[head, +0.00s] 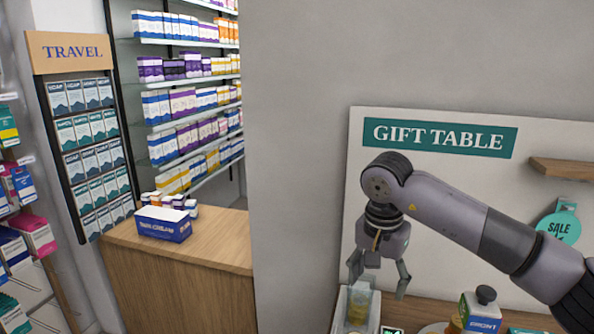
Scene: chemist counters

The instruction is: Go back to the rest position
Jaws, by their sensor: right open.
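My right arm comes in from the right edge and bends down in front of the gift table panel (490,178). My right gripper (378,283) points down with its fingers spread open and nothing between them. It is at the lower middle, just above the gift table's wooden top (420,311). I cannot tell whether the finger touches that item. My left gripper is not in view.
A dark-capped bottle (483,308) stands on the gift table below my forearm. A round sale sign (560,228) hangs under a small wooden shelf (563,168) at right. At left, a wooden counter (185,270) bears a blue and white box (163,224), beside a travel rack (72,58).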

